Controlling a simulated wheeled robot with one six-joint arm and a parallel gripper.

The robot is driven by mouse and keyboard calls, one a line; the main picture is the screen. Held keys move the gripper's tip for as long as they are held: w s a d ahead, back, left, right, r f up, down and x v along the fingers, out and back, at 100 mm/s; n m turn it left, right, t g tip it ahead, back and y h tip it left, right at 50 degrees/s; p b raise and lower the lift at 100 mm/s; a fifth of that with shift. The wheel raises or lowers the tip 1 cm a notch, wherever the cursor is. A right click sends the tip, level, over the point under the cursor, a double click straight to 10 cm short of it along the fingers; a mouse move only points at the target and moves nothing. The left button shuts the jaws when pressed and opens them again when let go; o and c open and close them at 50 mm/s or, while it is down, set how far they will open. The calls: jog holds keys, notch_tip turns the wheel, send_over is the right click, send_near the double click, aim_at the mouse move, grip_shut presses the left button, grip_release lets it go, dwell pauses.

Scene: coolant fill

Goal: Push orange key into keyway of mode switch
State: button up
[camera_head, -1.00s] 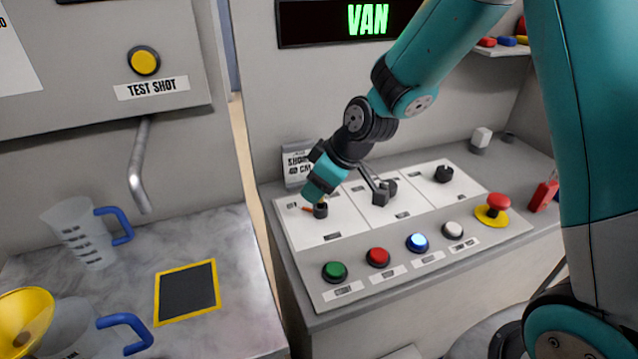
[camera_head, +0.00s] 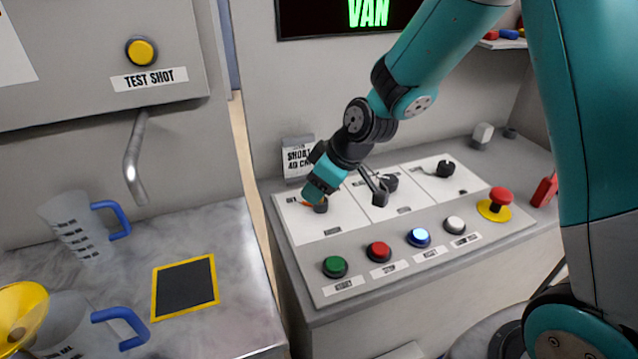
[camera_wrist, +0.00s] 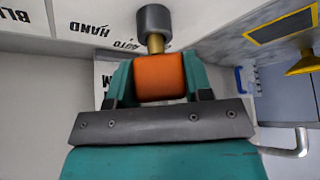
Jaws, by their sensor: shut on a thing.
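The orange key (camera_wrist: 160,77) is held between the teal fingers of my gripper (camera_wrist: 160,84) in the wrist view. Its brass shaft (camera_wrist: 155,43) points at the dark round mode switch (camera_wrist: 154,20) and meets its face; how deep it sits I cannot tell. The wrist view shows the words HAND and AUTO beside the switch. In the head view, my gripper (camera_head: 311,198) is low over the left white panel, at the dark switch (camera_head: 321,206). Only a sliver of orange shows there, and the fingers hide the rest.
Two more dark knobs (camera_head: 390,181) (camera_head: 446,168) stand on panels to the right. Coloured buttons, including a green one (camera_head: 335,266), line the front, with a red emergency stop (camera_head: 500,198) at right. A small sign (camera_head: 297,158) stands behind my gripper.

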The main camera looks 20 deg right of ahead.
jog(key=shift+f+b, duration=0.5)
jog(key=shift+f, duration=0.2)
jog(key=o, duration=1)
jog(key=shift+c, duration=0.2)
jog(key=v, duration=1.7)
jog(key=shift+r, duration=0.15)
jog(key=shift+d, duration=0.1)
